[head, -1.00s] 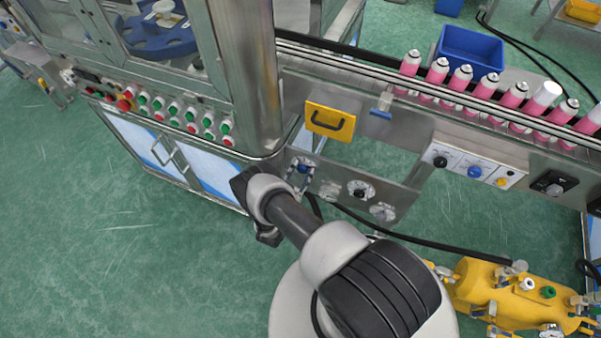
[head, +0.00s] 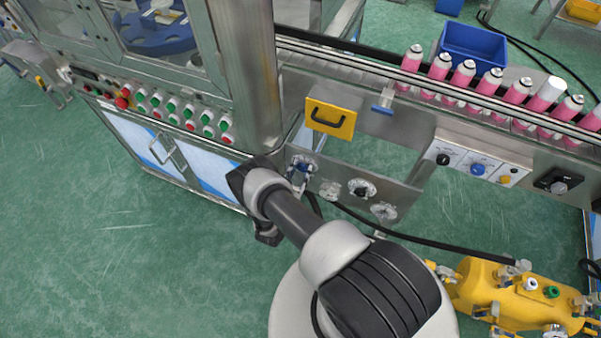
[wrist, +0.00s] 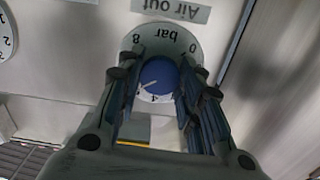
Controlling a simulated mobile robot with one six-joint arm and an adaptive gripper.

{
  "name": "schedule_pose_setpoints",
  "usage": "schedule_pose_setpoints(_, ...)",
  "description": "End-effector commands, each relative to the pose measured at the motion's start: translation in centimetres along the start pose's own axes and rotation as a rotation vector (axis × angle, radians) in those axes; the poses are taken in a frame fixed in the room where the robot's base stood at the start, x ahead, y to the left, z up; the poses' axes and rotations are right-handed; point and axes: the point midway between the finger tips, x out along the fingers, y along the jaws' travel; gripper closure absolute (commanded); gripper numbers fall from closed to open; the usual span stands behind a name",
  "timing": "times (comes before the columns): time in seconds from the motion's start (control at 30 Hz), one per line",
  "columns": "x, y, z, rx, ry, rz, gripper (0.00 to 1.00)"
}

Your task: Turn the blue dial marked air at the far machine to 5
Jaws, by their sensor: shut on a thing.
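The blue dial (wrist: 158,76) is on a pale round scale plate (wrist: 186,46) in the wrist view, under a label reading "Air out" (wrist: 172,10), all upside down. My gripper (wrist: 159,66) is shut on the dial, one finger on each side. In the head view my wrist is at the metal panel (head: 400,196) and hides most of the grip.
Other knobs (head: 361,188) sit on the same panel to the right. A yellow plate with a black handle (head: 330,118) is above it. Pink cans (head: 464,74) stand on the conveyor above. A black hose (head: 420,243) runs below to a yellow tank (head: 490,285).

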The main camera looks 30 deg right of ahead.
Motion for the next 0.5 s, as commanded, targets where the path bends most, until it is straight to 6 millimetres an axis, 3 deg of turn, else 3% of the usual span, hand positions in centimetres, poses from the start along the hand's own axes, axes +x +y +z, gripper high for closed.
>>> schedule_pose_setpoints(0.5,-0.01,0.02,0.04,-0.317,0.000,0.000,0.90)
